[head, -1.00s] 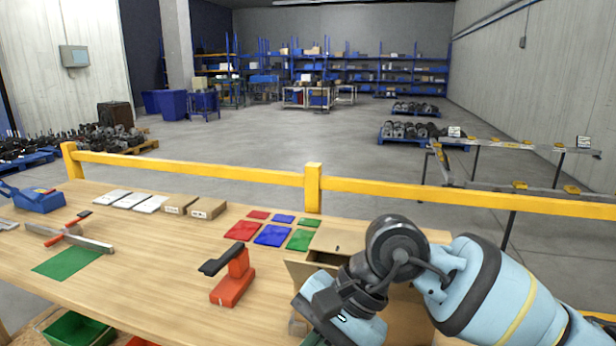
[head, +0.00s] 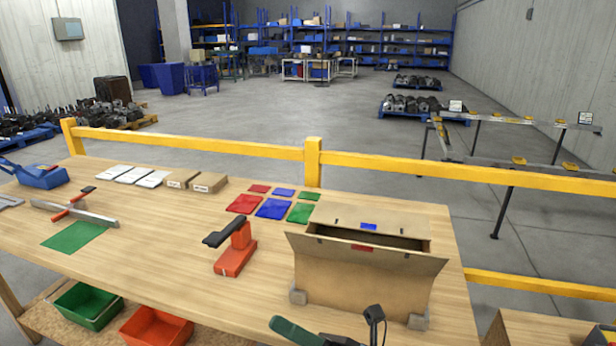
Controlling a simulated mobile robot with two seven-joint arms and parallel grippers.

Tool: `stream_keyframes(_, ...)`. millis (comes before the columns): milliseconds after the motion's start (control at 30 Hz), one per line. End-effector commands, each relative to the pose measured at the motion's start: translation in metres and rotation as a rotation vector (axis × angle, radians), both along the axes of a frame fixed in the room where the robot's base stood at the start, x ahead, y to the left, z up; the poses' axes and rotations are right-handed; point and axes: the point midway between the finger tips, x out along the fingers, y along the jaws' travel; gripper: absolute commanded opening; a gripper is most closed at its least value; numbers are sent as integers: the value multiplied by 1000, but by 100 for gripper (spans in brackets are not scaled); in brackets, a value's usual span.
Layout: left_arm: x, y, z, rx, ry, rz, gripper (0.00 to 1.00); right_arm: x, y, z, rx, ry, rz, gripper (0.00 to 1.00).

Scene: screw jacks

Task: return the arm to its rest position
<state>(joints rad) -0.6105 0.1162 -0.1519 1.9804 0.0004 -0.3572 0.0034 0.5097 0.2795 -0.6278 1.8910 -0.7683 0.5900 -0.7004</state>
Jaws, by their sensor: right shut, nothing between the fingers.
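My right arm is almost wholly out of the head view. A small black part with a thin loop (head: 374,316) at the bottom edge, in front of the cardboard box, looks like the end of my right gripper. Its fingers are mostly cut off, with no held object visible. My left gripper is not in view. The open cardboard box (head: 362,282) stands on the wooden table (head: 190,250), its front flap tilted outward.
A red tool with a black handle (head: 236,249) stands left of the box. Red, blue and green cards (head: 272,208) lie behind it. A dark green shape (head: 296,332) shows at the bottom edge. A yellow rail (head: 450,178) runs behind the table.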

Motion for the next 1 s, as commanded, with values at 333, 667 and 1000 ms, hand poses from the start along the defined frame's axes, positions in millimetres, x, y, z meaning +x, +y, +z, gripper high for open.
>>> stream_keyframes(333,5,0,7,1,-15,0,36,20,-70,-97,313,769,-199,0)
stream_keyframes(667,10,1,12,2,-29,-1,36,-29,-145,-231,641,1457,-423,0)
stream_keyframes(1000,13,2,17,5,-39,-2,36,-147,-206,-345,986,2016,-689,0)
